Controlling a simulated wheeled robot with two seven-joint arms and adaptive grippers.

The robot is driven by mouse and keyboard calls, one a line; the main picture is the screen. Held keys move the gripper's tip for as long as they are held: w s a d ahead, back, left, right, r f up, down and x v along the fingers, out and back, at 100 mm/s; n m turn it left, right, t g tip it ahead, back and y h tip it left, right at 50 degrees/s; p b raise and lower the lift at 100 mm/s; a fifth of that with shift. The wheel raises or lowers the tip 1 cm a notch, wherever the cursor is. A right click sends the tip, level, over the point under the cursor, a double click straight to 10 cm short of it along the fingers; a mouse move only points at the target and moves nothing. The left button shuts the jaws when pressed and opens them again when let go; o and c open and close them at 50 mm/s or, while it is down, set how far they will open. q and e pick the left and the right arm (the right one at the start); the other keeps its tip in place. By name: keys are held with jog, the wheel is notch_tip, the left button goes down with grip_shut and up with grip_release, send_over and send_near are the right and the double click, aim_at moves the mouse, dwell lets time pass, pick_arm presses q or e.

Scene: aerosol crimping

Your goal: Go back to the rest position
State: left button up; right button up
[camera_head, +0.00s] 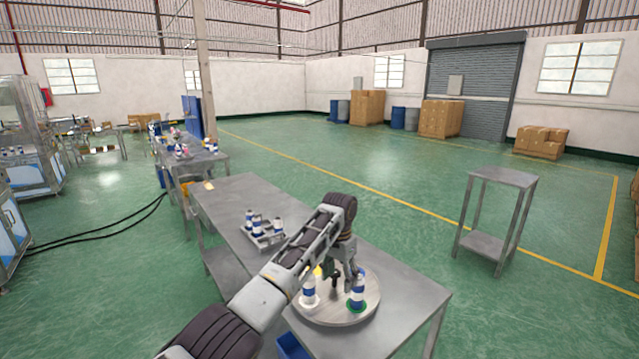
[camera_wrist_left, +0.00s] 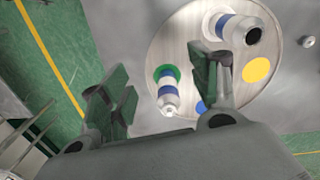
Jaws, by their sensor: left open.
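My left gripper (camera_head: 343,270) is over the round turntable (camera_head: 340,318) on the near end of the metal table. In the left wrist view its two fingers (camera_wrist_left: 160,75) are spread apart with nothing gripped. A blue-and-white can (camera_head: 357,288) stands upright on the green spot of the turntable; it also shows between the fingers in the left wrist view (camera_wrist_left: 168,90), apart from them. A second blue-and-white can (camera_head: 309,290) stands to its left, and in the left wrist view (camera_wrist_left: 228,25) it is beyond the right finger. My right gripper is not in view.
A grey tray (camera_head: 268,244) with several cans sits farther back on the metal table (camera_head: 230,197). A yellow spot (camera_wrist_left: 257,70) on the turntable is bare. A small side table (camera_head: 505,177) stands to the right on open green floor. A blue bin (camera_head: 292,346) is below the table.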

pick_arm(q)
jog(key=s+a+f+n+h, duration=0.1)
jog(key=s+a+f, duration=0.25)
jog(key=f, duration=0.25)
jog(key=s+a+f+n+t+h, duration=0.1)
jog(key=s+a+f, duration=0.1)
jog(key=s+f, duration=0.35)
jog(key=s+a+f+n+h, duration=0.1)
jog(key=s+a+f, duration=0.25)
jog(key=f, duration=0.35)
jog(key=s+a+r+n+t+y, duration=0.1)
jog(key=s+a+n+y, duration=0.1)
jog(key=s+a, duration=0.95)
jog(key=s+a+r+n+t+y, duration=0.1)
jog(key=s+a+t, duration=0.1)
jog(key=s+a, duration=0.9)
jog(key=s+d+f+g, duration=0.1)
jog(key=s+d+f, duration=0.1)
jog(key=f, duration=1.4)
jog(key=s+d+f+g, duration=0.1)
jog(key=s+f, duration=0.2)
jog(key=f, duration=1.4)
jog(key=s+a+f, duration=0.1)
jog(key=s+f, duration=0.9)
jog(key=s, duration=0.1)
jog(key=s+a+f+g, duration=0.1)
jog(key=s+a+f, duration=0.1)
jog(key=s+f, duration=0.8)
jog(key=shift+s+a, duration=0.3)
jog(key=shift+s, duration=0.4)
